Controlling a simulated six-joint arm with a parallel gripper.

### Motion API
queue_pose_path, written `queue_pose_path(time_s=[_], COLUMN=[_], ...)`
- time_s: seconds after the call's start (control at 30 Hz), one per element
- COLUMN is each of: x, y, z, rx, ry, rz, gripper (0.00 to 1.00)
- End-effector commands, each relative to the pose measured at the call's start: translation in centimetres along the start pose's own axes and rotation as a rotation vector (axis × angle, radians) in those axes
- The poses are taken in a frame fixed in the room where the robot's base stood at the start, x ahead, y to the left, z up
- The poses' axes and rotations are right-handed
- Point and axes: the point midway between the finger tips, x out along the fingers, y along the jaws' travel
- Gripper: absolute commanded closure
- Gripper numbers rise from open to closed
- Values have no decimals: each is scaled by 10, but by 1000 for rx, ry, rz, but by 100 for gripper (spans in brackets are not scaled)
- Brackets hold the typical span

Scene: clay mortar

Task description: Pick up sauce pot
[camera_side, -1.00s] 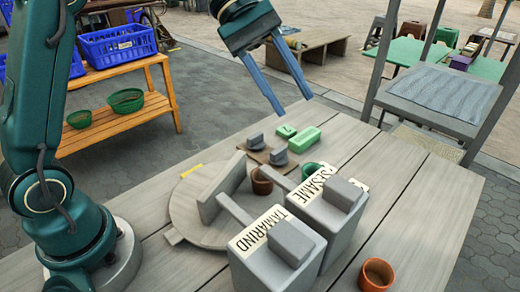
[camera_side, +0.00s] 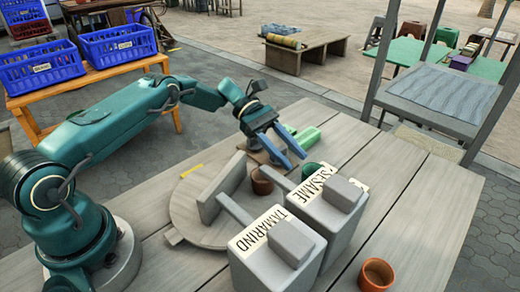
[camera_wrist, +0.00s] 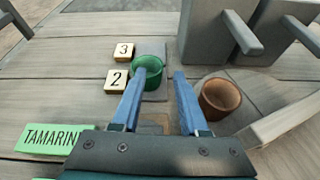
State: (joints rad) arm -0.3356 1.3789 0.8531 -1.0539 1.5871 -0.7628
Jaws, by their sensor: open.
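My gripper (camera_side: 292,160) is open and empty, low over the table with its two blue fingers apart. In the wrist view the gripper (camera_wrist: 160,75) points toward a green pot (camera_wrist: 148,62), and the left fingertip overlaps its near side; I cannot tell if they touch. The green pot (camera_side: 311,170) is partly hidden in the side view by the grey boxes. A brown clay pot (camera_side: 262,183) stands by the round board; it also shows right of the right finger in the wrist view (camera_wrist: 219,98). Another brown pot (camera_side: 376,275) stands at the front right. Which is the sauce pot is unclear.
Grey boxes labelled TAMARIND (camera_side: 282,250) and SESAME (camera_side: 335,200) stand close by on the table. A round board (camera_side: 185,212) carries an upright slab. Number tiles 3 (camera_wrist: 124,51) and 2 (camera_wrist: 117,79) lie beside the green pot. The table's right side is mostly clear.

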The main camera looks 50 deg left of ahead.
Motion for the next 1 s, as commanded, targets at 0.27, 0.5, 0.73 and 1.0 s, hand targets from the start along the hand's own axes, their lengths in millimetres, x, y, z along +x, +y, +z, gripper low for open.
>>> queue_pose_path(time_s=[0.27, 0.5, 0.73, 1.0], x=[33, 43, 43, 43], y=[-1, -1, -1, -1], z=[1, 1, 1, 1], rx=[1, 3, 3, 3], ry=[0, 2, 2, 3], rz=[-4, -2, -1, -2], gripper=[56, 56, 79, 100])
